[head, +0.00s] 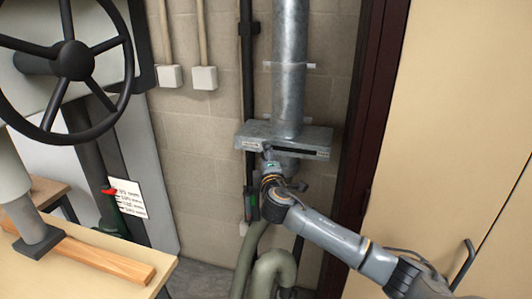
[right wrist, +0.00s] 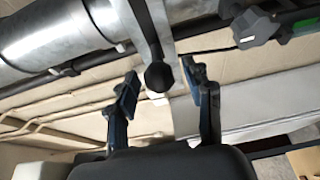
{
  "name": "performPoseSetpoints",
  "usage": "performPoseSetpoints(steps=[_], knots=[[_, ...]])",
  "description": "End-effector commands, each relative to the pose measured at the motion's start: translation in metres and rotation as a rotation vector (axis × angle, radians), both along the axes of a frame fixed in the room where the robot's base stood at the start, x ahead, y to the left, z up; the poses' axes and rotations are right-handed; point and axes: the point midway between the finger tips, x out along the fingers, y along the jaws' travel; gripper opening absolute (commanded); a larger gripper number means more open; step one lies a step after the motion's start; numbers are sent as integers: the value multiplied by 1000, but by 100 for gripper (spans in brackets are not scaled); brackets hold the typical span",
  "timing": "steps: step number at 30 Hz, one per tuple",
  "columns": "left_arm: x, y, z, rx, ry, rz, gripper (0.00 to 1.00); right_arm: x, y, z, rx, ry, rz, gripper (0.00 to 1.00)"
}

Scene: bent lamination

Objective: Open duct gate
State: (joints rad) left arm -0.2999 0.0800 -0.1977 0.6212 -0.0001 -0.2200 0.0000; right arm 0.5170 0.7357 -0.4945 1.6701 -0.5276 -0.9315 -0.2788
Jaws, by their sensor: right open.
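The duct gate is a flat grey metal housing (head: 300,137) with a dark slot along its front, set on a vertical galvanised duct (head: 290,60). In the right wrist view, a metal bar ends in a round black knob (right wrist: 158,77), beside the duct (right wrist: 60,32). My right gripper (head: 269,163) is just below the front left of the housing. In the right wrist view its fingers (right wrist: 160,74) are apart, one on each side of the knob, with gaps showing; I cannot tell how deep the knob sits between them. My left gripper is not in view.
A black handwheel (head: 73,60) on a machine is at the left, above a wooden table (head: 80,275) bearing a wood strip (head: 105,262). A cream cabinet (head: 440,110) stands at the right. A flexible hose (head: 262,270) runs below the gate. A grey-green device (right wrist: 262,28) shows at upper right.

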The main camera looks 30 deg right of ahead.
Motion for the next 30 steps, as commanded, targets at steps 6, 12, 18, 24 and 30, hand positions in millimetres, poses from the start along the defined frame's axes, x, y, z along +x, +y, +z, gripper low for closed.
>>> performPoseSetpoints(steps=[6,12,18,24,30], knots=[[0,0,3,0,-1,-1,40,11,-6,0,0,0,0,51],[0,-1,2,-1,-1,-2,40,12,-6,0,-1,0,0,51],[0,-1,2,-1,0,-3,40,12,-6,0,0,0,0,25],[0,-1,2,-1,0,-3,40,12,-6,0,0,1,0,0],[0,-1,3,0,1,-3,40,7,-11,-1,0,2,-1,0]])
